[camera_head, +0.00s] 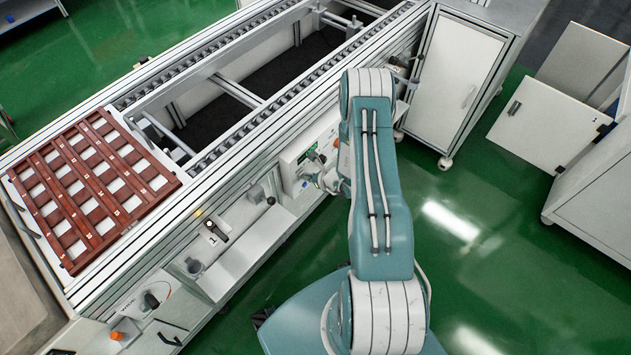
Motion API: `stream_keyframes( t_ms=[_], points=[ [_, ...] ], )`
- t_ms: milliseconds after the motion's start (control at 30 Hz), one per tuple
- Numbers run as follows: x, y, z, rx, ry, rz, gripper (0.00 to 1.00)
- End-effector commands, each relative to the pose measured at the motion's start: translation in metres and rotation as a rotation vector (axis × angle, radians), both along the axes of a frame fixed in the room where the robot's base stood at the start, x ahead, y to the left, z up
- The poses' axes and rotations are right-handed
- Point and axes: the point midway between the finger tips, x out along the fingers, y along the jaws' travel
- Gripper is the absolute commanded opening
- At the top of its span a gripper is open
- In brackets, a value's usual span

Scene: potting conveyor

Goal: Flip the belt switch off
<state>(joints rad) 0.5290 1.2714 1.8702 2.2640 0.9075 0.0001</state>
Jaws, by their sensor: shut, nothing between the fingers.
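My gripper (316,176) is at the front of a white control box (291,164) on the conveyor's side, close to its face. It is shut, with nothing seen between its fingers. The box has a small green panel (308,155) just above the gripper. I cannot make out the belt switch for certain; the gripper and arm cover part of the box's face. I cannot tell whether the gripper touches the box.
The conveyor frame (232,140) runs diagonally, with a red-brown slotted tray (120,215) at its left end. Below its edge are a black-handled fitting (213,233) and an orange button (117,335). A white cabinet (463,75) stands upper right. Green floor is open at right.

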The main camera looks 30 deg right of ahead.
Motion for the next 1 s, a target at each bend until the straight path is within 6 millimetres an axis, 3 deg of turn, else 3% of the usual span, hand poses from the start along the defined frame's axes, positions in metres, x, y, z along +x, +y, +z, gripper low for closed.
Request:
stream_keyframes(
  t_ms=[667, 1000],
  points=[
    [0.008, 0.003, 0.003, -0.001, -0.001, 0.0, 0.0],
    [0.008, 0.002, 0.016, -0.001, -0.001, 0.0, 0.0]
  ],
)
